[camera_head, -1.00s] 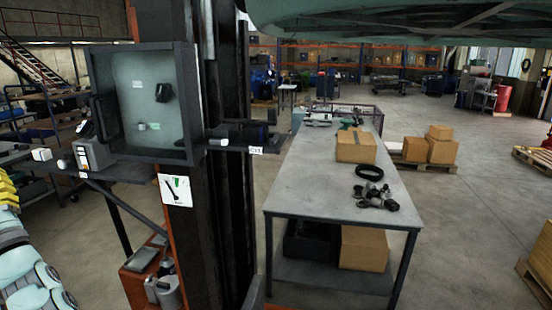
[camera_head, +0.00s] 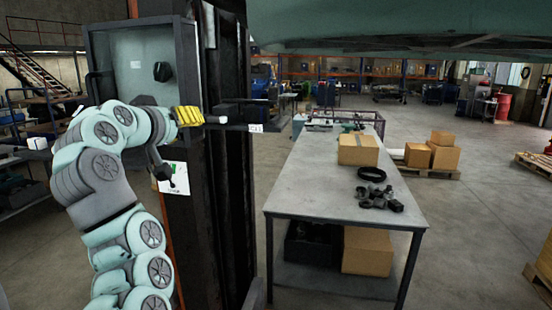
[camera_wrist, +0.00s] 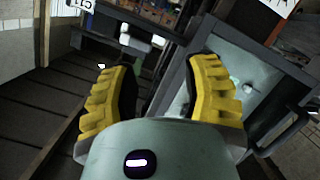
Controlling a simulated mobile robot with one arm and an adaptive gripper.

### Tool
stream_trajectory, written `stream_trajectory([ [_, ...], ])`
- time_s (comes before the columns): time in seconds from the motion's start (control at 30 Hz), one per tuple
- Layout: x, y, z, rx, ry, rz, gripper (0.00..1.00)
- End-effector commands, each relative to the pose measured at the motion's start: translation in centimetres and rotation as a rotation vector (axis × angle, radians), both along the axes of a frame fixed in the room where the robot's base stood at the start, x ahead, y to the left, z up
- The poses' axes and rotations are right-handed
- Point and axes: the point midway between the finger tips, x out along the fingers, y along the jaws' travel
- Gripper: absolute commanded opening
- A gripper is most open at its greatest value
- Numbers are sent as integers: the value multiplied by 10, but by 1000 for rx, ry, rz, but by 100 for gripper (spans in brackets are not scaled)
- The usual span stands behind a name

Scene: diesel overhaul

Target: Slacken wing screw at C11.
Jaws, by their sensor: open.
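The C11 label (camera_head: 256,128) is on the front edge of a dark bracket that sticks out to the right of the black column. It also shows at the top edge of the wrist view (camera_wrist: 80,3), turned over. A small pale knob (camera_head: 222,119), which looks like the wing screw, sits left of the label; its wings are too small to make out. In the wrist view a pale knob (camera_wrist: 157,40) shows beyond the fingertips, roughly between them. My gripper (camera_head: 198,116) has yellow ribbed fingers, open and empty, close to the left of the knob. In the wrist view the fingers (camera_wrist: 165,70) stand wide apart.
A grey cabinet (camera_head: 96,44) with a glazed front is just behind my arm; its frame (camera_wrist: 270,55) is close to the right finger in the wrist view. The black column (camera_head: 232,200) stands beside it. A worktable (camera_head: 310,185) with boxes stands to the right.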

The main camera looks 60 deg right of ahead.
Motion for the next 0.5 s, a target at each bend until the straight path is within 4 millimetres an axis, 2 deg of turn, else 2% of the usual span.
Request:
stream_trajectory([
  [0.03,-13,-5,-2,22,3,-45,47],
  [0.1,-26,-8,-3,49,10,-88,47],
  [0.2,-35,-10,-4,75,10,-122,47],
  [0.37,-37,-12,-6,110,-49,-124,47],
  [0.5,-36,-14,-7,168,-175,-117,47],
])
